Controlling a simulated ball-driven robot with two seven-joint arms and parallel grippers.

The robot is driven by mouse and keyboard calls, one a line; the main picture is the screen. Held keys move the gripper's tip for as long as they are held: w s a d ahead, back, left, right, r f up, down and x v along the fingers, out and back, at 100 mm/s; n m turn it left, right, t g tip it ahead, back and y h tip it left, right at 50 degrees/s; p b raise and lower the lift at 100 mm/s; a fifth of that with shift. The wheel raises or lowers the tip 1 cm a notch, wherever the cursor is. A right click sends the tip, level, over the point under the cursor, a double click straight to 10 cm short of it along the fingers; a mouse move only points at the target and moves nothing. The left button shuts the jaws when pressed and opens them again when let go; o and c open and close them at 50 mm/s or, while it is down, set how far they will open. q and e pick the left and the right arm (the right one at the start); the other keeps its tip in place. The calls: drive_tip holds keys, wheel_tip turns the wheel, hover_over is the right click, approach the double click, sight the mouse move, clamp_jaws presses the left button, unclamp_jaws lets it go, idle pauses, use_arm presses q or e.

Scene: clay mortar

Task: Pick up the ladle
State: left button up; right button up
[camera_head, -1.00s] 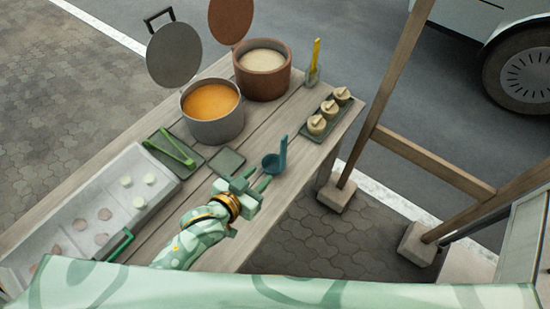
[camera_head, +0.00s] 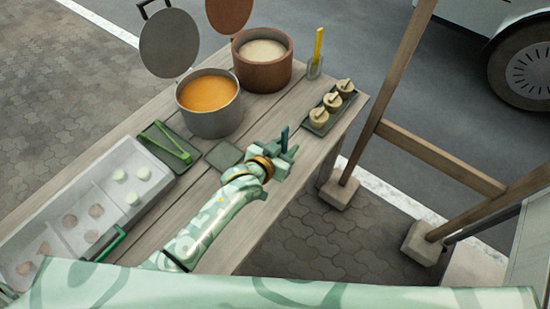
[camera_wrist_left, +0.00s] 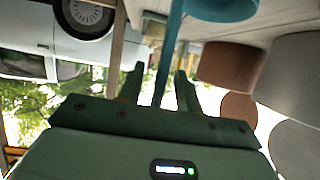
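The blue-teal ladle (camera_head: 284,138) is near the table's right edge. In the head view only its handle shows, and my left gripper hides the bowl. My left gripper (camera_head: 285,154) is at the ladle, with its fingers on either side of the handle. In the left wrist view the ladle handle (camera_wrist_left: 168,50) runs between the two fingertips of my left gripper (camera_wrist_left: 158,82), with gaps showing beside it. The ladle's bowl is at that view's top edge, partly cut off. My right gripper is not in view.
A grey pot (camera_head: 214,122) of orange soup and a brown pot (camera_head: 264,75) stand behind. A tray (camera_head: 318,128) of several buns lies behind the ladle. Green tongs (camera_head: 168,145) and a sectioned food container (camera_head: 60,248) are at left. A wooden post (camera_head: 385,110) stands right of the table.

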use_arm(q)
clamp_jaws()
